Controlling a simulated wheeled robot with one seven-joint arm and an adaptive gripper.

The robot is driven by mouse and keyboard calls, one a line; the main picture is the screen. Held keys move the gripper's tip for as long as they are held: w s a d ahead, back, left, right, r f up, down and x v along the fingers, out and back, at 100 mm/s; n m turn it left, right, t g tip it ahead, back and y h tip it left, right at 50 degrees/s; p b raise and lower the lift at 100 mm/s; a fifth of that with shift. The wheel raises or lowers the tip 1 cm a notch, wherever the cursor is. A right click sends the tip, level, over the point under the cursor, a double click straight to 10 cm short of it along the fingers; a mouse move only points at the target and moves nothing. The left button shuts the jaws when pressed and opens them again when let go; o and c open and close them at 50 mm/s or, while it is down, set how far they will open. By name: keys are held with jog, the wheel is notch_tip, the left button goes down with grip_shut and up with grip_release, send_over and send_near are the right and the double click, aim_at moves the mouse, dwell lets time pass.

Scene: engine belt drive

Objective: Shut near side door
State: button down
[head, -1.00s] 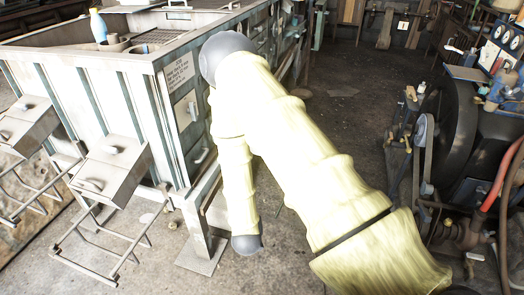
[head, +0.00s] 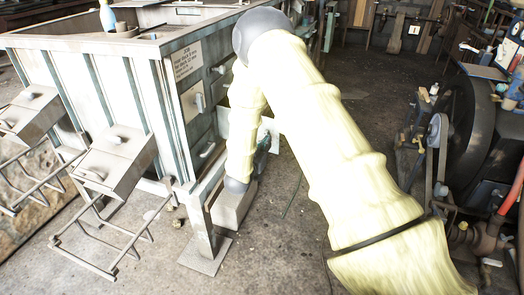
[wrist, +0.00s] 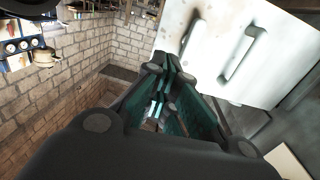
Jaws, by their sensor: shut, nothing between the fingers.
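The near side door looks to be the pale panel (wrist: 268,40) with a bar handle (wrist: 243,55) at the upper right of the wrist view. In the head view, a pale panel (head: 269,127) stands out from the tank's side, partly behind my arm. My gripper (wrist: 170,68) has dark teal fingers, shut and empty, just left of the panel. I cannot tell whether they touch it. In the head view my gripper (head: 262,156) is mostly hidden behind my forearm, low beside the tank's side. The door's hinge is not clear.
The large pale metal tank (head: 125,42) fills the left, with hinged boxes (head: 115,155) on its front. A grey block (head: 232,207) is on the floor by the tank's leg. Machinery with a dark wheel (head: 475,120) stands at right. The floor between is clear.

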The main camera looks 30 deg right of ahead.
aim_at(274, 134)
jog(key=x, duration=0.7)
jog(key=shift+d+f, duration=0.1)
jog(key=shift+w, duration=0.1)
